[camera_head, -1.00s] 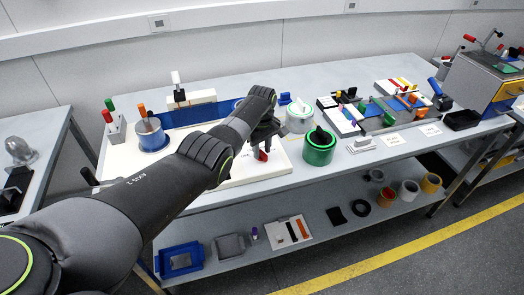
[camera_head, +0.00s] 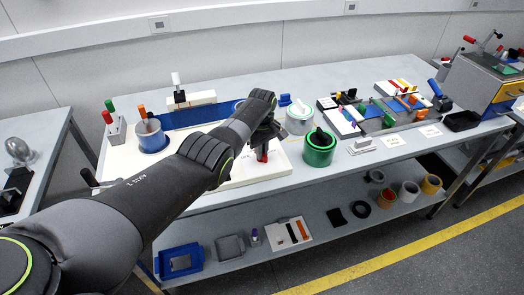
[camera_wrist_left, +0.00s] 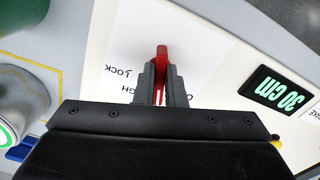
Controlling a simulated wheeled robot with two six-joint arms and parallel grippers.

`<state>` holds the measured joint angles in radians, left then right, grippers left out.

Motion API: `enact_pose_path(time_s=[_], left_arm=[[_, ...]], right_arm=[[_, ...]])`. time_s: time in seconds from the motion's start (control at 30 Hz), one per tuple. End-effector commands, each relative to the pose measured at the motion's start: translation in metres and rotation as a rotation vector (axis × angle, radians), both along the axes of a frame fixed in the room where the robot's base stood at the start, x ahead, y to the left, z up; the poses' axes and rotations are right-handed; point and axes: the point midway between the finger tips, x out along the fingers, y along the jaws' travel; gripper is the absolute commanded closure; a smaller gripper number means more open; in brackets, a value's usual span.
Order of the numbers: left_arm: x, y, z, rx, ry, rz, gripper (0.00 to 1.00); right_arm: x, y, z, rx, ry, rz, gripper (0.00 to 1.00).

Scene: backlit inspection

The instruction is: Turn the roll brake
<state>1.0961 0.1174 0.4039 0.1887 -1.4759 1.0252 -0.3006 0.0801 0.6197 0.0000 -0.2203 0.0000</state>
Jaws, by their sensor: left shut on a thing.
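The roll brake shows as a red lever (camera_head: 262,155) at the front of a white board (camera_head: 238,178) on the bench. In the left wrist view the red lever (camera_wrist_left: 161,58) stands between the two fingers of my left gripper (camera_wrist_left: 161,82). The left gripper (camera_head: 263,146) is shut on it, from above. Printed labels lie around the lever; "LOCK" is readable in the wrist view, and others are partly hidden by the fingers. My left arm covers much of the board in the head view. My right gripper is not in view.
A blue strip (camera_head: 200,113) runs behind. Trays and rolls lie on the lower shelf.

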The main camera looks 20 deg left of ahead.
Motion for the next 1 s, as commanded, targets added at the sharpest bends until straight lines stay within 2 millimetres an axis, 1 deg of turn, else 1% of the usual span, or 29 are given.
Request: enact_pose_path(time_s=[0.17, 0.37, 1.0], left_arm=[[0.0, 0.0, 0.001, 0.0, -0.001, -0.069, 1.0], [-0.001, 0.001, 0.001, 0.0, -0.001, -0.214, 1.0], [-0.002, 0.004, 0.001, 0.0, -0.002, -0.82, 1.0]], right_arm=[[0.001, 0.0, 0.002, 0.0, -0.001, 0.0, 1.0], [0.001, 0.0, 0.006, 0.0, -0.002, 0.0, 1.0], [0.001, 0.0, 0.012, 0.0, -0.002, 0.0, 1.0]])
